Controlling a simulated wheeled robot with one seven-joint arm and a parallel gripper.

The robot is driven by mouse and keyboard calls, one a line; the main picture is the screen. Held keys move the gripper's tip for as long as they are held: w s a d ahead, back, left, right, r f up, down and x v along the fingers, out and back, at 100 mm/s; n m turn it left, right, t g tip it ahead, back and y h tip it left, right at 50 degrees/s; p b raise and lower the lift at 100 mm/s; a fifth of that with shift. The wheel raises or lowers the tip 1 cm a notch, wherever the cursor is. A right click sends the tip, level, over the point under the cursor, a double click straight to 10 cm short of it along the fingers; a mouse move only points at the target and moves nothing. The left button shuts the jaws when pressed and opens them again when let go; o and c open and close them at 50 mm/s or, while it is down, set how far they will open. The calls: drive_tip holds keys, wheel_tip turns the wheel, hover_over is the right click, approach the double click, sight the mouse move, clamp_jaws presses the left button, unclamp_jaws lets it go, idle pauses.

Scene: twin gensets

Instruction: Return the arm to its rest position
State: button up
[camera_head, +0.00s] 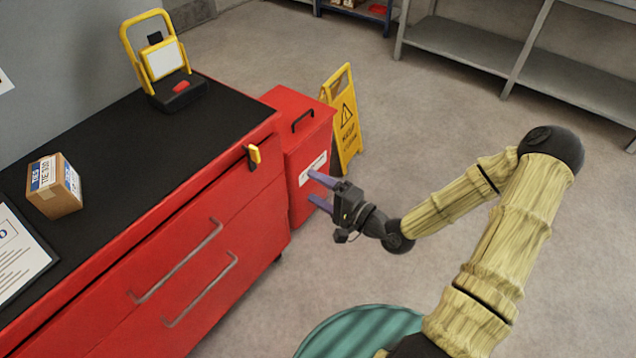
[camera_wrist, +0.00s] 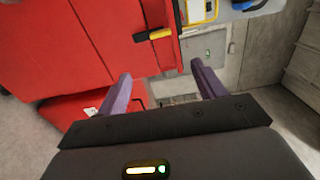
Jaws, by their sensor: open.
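My gripper (camera_head: 318,190) is open and empty, with purple fingers spread apart. It hangs in the air in front of the red box with a black handle (camera_head: 302,150) in the head view. My arm (camera_head: 500,240), in pale yellow ribbed covering, reaches in from the lower right with its elbow bent. In the wrist view the two fingers of my gripper (camera_wrist: 160,95) stand well apart with nothing between them. Red cabinet fronts (camera_wrist: 70,45) show beyond the left finger.
The red cabinet (camera_head: 190,245) with a black top holds a work lamp (camera_head: 165,62) and a cardboard box (camera_head: 55,187). A yellow-black item (camera_head: 253,156) sits at its edge. A yellow floor sign (camera_head: 345,122) and grey shelving (camera_head: 470,45) stand behind. Floor at right is clear.

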wheel_tip(320, 180, down, 5)
drive_tip(key=s+n+g+h, duration=0.1)
drive_tip(key=n+g+h, duration=0.2)
drive_tip(key=n+g, duration=0.1)
drive_tip(key=s+d+r+n+g+h, duration=0.2)
drive_tip(key=s+d+n+g+h, duration=0.15)
drive_tip(key=d+h, duration=0.65)
drive_tip(key=s+d+r+g, duration=0.2)
drive_tip(key=s+r, duration=0.6)
drive_tip(key=r, duration=0.1)
wheel_tip(320, 180, up, 19)
drive_tip(key=p, duration=1.9)
drive_tip(key=shift+w+n+h, duration=0.25)
drive_tip(key=shift+n+h, duration=0.1)
drive_tip(key=shift+h, duration=0.05)
